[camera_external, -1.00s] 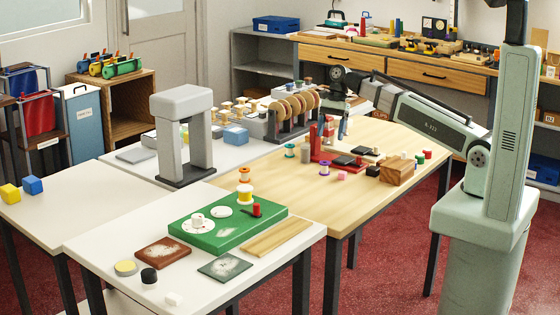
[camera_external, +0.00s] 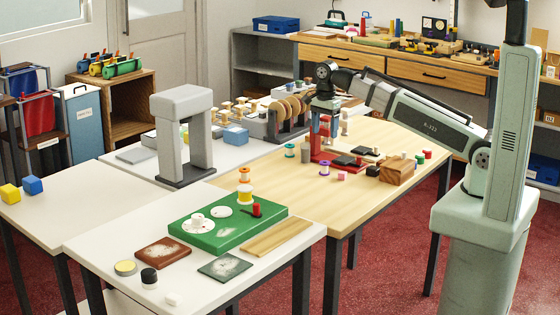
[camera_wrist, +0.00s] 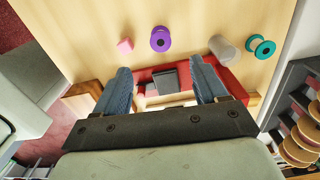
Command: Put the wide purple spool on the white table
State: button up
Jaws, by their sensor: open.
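The wide purple spool (camera_external: 324,170) stands on the wooden table (camera_external: 375,205), in front of the red stand (camera_external: 320,153). In the wrist view the purple spool (camera_wrist: 160,39) lies ahead of my fingertips, apart from them. My gripper (camera_external: 325,122) is above the red stand, open; in the wrist view its blue-grey fingers (camera_wrist: 163,80) are wide apart with nothing held between them. The white table (camera_external: 100,236) in front carries a green board (camera_external: 235,240). More white surfaces lie at the left (camera_external: 50,215) and under the grey arch (camera_external: 140,175).
A teal spool (camera_external: 290,150), a pink block (camera_external: 342,176) and a wooden block (camera_external: 397,172) are near the purple spool. A grey cylinder (camera_wrist: 223,49) shows in the wrist view. The grey arch (camera_external: 183,130) rises left. The wooden table's front part is mostly clear.

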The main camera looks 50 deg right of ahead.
aim_at(325, 162)
jog(key=shift+m, duration=0.6)
notch_tip(325, 162, down, 9)
jog(key=shift+d+r, duration=0.1)
jog(key=shift+r, duration=0.1)
jog(key=shift+d+f, duration=0.2)
jog(key=shift+f, duration=2.4)
jog(key=shift+c, duration=0.2)
jog(key=c, duration=1.2)
jog(key=shift+o, duration=0.2)
jog(key=shift+r, duration=0.15)
